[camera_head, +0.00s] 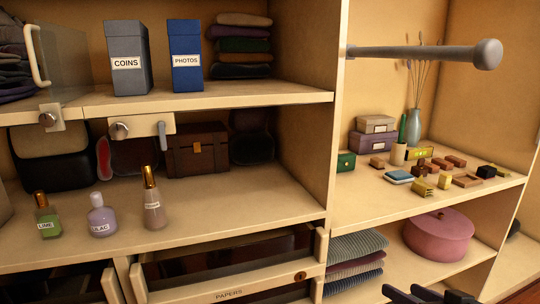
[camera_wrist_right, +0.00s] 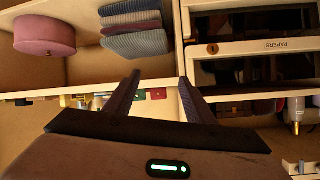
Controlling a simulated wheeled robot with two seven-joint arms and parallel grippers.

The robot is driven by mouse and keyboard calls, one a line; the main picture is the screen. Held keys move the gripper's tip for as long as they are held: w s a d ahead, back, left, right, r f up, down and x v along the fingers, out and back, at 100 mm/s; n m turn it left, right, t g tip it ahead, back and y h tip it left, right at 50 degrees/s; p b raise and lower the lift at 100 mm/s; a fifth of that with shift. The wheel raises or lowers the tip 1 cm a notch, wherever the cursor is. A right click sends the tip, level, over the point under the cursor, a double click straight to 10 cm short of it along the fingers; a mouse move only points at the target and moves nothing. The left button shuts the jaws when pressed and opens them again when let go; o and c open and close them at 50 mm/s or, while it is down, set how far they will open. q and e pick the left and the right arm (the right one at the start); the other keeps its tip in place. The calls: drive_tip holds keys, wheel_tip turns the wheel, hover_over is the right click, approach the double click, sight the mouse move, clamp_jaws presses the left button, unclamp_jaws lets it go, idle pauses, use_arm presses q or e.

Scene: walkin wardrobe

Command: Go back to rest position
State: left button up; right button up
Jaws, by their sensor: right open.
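My right gripper (camera_head: 432,294) shows at the bottom edge of the head view, in front of the lower right shelf. In the right wrist view its two dark fingers (camera_wrist_right: 159,76) are spread apart with nothing between them. The wrist view is upside down, and the fingers point toward the folded clothes (camera_wrist_right: 135,28) and the shelf edge. My left gripper is not in the head view.
The pink round box (camera_head: 438,234) and folded clothes (camera_head: 355,262) lie on the lower right shelf. A drawer labelled PAPERS (camera_head: 228,294) is beside them. Bottles (camera_head: 103,215) stand on the left shelf. A grey rail (camera_head: 425,54) juts out at upper right.

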drive_tip(key=s+a+f+g, duration=0.1)
drive_tip(key=s+a+f, duration=0.3)
drive_tip(key=f, duration=0.5)
drive_tip(key=s+a+f+g, duration=0.1)
drive_tip(key=s+a+f, duration=0.1)
drive_tip(key=s+f, duration=0.55)
drive_tip(key=s+a+f+n+g, duration=0.1)
drive_tip(key=s+a+f+n, duration=0.1)
drive_tip(key=s+a+f, duration=0.4)
drive_tip(key=s+f, duration=0.5)
drive_tip(key=s, duration=0.1)
drive_tip(key=shift+s+a+g, duration=0.35)
drive_tip(key=shift+s+g, duration=0.05)
